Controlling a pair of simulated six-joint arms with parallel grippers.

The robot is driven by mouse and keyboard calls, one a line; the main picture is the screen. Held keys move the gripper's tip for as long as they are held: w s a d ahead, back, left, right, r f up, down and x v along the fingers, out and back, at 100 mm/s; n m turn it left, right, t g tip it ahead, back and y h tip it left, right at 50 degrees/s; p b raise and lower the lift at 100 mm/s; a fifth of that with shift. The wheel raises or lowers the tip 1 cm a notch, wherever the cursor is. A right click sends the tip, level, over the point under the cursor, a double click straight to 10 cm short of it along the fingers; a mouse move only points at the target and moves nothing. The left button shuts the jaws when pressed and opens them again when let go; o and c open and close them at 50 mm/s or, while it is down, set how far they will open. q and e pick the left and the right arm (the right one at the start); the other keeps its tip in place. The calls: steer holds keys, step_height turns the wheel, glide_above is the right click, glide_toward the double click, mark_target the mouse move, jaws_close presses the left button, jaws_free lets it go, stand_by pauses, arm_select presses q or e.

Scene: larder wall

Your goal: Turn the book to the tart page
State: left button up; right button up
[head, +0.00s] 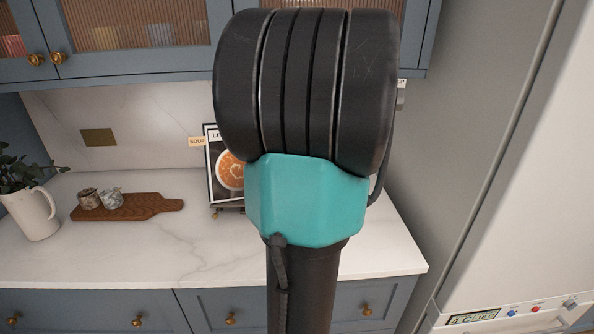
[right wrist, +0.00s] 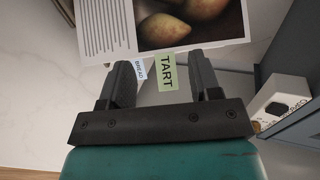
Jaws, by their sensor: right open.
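The book (head: 224,180) stands on a dark stand on the counter in the head view. Its visible left part shows a bowl of orange soup, and a SOUP tab (head: 197,141) sticks out at its left. My arm hides the rest. In the right wrist view the book's page (right wrist: 108,28) has printed lines and a photo of brown rounded food. A green TART tab (right wrist: 167,71) hangs from its edge, beside a pale blue BREAD tab (right wrist: 141,70). My right gripper (right wrist: 160,84) is open, with the TART tab showing between its fingers; contact is not visible. My left gripper is out of view.
A wooden board (head: 130,207) with two small cups and a white jug (head: 35,213) with greenery stand at the left of the counter (head: 150,250). A white box-like object (right wrist: 285,100) is right of the gripper. A white appliance (head: 530,200) stands at the right.

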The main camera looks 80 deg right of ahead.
steer(key=shift+a, duration=0.1)
steer(key=v, duration=1.1)
steer(key=shift+a+r, duration=0.2)
steer(key=shift+a, duration=0.15)
